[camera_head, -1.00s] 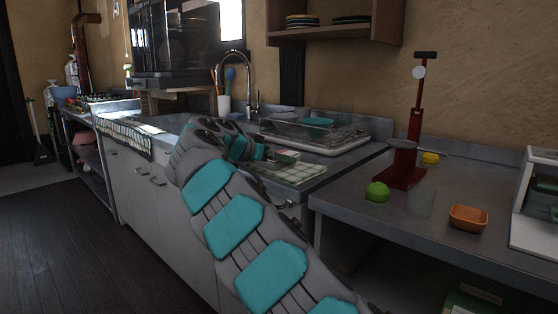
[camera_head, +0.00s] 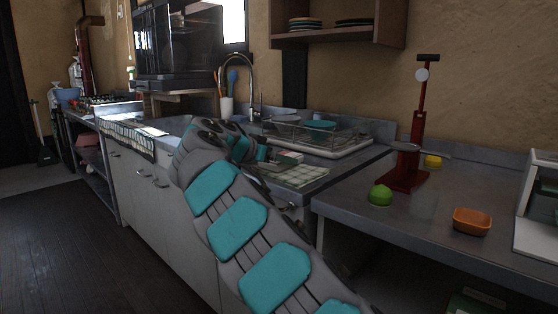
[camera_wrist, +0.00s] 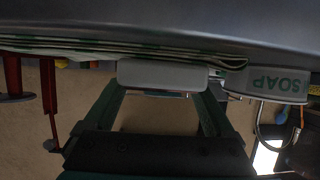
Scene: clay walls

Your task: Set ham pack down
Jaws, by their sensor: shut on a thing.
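The wrist view is upside down. In it my gripper (camera_wrist: 162,92) is shut on a pale grey, flat pack, which I take to be the ham pack (camera_wrist: 160,74), held between two dark green fingers. The pack is right at the striped cloth (camera_wrist: 90,48); I cannot tell whether it touches it. In the head view the checked cloth (camera_head: 302,177) lies on the counter by the sink, and my gripper is mostly hidden behind my arm. A small pale box (camera_head: 290,157) shows at the cloth; I cannot tell which item it is.
A box marked SOAP (camera_wrist: 265,82) stands close beside the held pack. A dish rack (camera_head: 320,133) is behind the cloth. On the right counter are a red stand (camera_head: 408,165), a green item (camera_head: 380,195) and an orange bowl (camera_head: 471,221).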

